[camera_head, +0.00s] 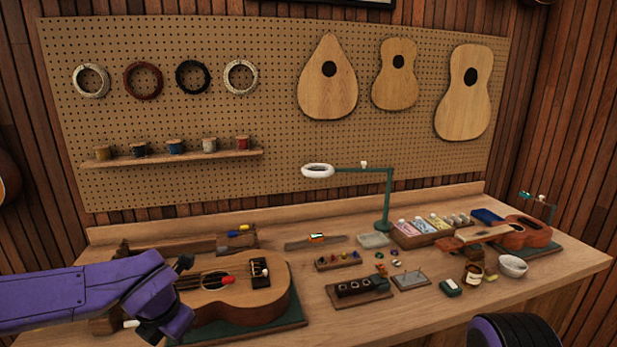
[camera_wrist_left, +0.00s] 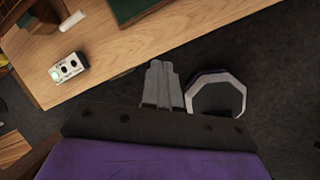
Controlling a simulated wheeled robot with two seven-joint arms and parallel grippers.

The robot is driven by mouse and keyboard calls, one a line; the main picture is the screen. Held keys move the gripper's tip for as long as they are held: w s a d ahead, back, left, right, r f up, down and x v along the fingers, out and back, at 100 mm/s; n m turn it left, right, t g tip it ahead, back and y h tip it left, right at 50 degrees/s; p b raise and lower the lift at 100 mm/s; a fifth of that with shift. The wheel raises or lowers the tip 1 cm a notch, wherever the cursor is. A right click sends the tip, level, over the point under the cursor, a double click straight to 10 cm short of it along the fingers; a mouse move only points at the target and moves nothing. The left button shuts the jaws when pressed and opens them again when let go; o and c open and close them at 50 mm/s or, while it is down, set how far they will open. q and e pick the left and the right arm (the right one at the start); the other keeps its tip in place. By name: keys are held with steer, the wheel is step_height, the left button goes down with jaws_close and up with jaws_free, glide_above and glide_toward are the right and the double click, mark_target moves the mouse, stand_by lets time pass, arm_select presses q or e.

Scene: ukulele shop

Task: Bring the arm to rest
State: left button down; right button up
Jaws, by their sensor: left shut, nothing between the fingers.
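My left arm, purple, comes in from the left in the head view, in front of the workbench (camera_head: 330,323). Its gripper's fingertips cannot be made out there. In the left wrist view my left gripper (camera_wrist_left: 162,68) is shut and empty, its fingers together. It shows against the dark floor (camera_wrist_left: 240,50), just off the bench's front edge (camera_wrist_left: 130,55). My right gripper is not in view.
A ukulele body (camera_head: 225,303) lies on a green mat (camera_head: 297,310) close to my left arm. A small white box (camera_wrist_left: 66,70) sits near the bench edge. An octagonal pale-rimmed bin-like thing (camera_wrist_left: 240,82) is beside the fingers in the wrist view.

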arm_select(q)
steer(key=s+a+f+m+t+y+b, duration=0.1)
steer(key=s+f+m+y+b, duration=0.15)
steer(key=f+m, duration=0.7)
steer(key=s+a+f+m+t+y+b, duration=0.1)
steer(key=s+f+m, duration=0.25)
steer(key=f, duration=1.05)
steer(key=s+a+f+m+g+b, duration=0.1)
steer(key=s+f+m+b, duration=0.1)
steer(key=s+f+m, duration=0.4)
steer(key=s+a+f+m+g+h+b, duration=0.1)
steer(key=s+f+m, duration=0.4)
steer(key=s+f, duration=0.6)
steer(key=s+a+b, duration=0.1)
steer(key=s, duration=0.3)
steer(key=shift+s+m+g, duration=0.4)
steer(key=shift+f, duration=0.1)
